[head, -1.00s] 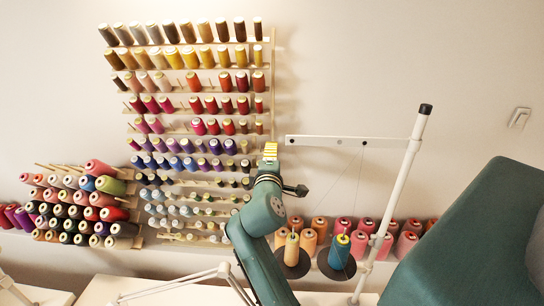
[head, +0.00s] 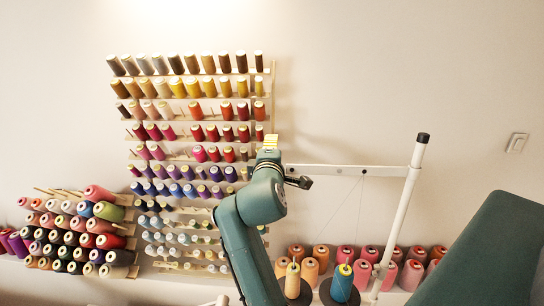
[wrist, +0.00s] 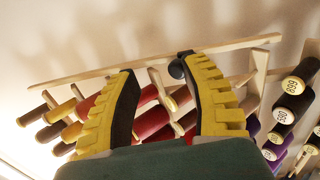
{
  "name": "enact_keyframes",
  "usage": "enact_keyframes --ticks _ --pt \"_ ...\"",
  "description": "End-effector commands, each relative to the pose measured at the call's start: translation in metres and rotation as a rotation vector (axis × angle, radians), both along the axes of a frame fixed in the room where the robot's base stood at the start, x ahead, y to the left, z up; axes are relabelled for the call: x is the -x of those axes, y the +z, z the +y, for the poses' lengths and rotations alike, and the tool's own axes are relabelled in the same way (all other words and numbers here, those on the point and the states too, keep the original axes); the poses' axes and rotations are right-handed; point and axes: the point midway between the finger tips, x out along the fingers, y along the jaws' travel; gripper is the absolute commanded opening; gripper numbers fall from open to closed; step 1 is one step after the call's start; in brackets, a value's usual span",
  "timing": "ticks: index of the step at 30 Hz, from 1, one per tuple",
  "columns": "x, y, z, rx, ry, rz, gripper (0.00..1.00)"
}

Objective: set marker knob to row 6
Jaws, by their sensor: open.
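The spool rack (head: 274,88) hangs on the wall, with a wooden upright at its right side. My gripper (head: 270,141) is in front of this right side, near the red and magenta spool rows. In the wrist view my gripper (wrist: 157,66) shows two yellow ribbed fingers with dark pads, spread apart and holding nothing. A small dark round knob (wrist: 176,69), probably the marker knob, is between the fingers, close beside the right fingertip. It lies near a long wooden strip (wrist: 100,72), probably the upright. I cannot tell whether finger and knob touch. The knob cannot be made out in the head view.
Spools (wrist: 294,86) lie close to the right finger, and more sit behind and left of the fingers. A white thread-stand pole (head: 411,185) with a crossbar (head: 335,170) stands just right of my arm. Cones (head: 342,283) stand below.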

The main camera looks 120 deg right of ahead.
Motion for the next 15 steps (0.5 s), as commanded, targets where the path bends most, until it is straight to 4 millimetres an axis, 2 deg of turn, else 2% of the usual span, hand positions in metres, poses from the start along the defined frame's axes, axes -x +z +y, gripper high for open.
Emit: enact_keyframes --ticks 5,15 --pt "-0.004 0.0 0.004 0.0 0.002 0.0 0.46" --pt "-0.021 0.0 0.025 0.0 0.002 0.0 0.46"
